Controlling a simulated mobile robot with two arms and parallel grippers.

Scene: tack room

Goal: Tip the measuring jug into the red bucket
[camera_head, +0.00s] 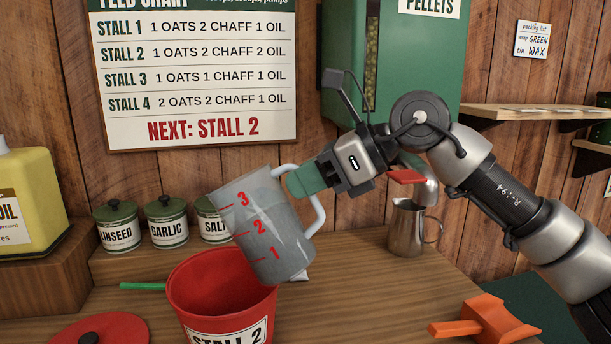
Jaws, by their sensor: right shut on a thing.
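My right gripper (306,179) is shut on the handle side of the clear measuring jug (266,238), which has red marks 1, 2 and 3. The jug is held up and tilted, its mouth leaning left and its base to the lower right. It is in front of the right part of the red bucket's rim in the picture. The red bucket (186,318), labelled STALL 2, stands open on the bench at the lower middle. I cannot tell what is in the jug, and the bucket's floor is hidden. My left gripper is out of view.
Linseed (118,226), garlic (167,222) and salt canisters stand behind the bucket. A yellow oil container (30,205) is at left. A red lid (92,331) lies front left. A steel pitcher (405,230) stands under the green pellet dispenser (425,60). An orange object (490,322) lies front right.

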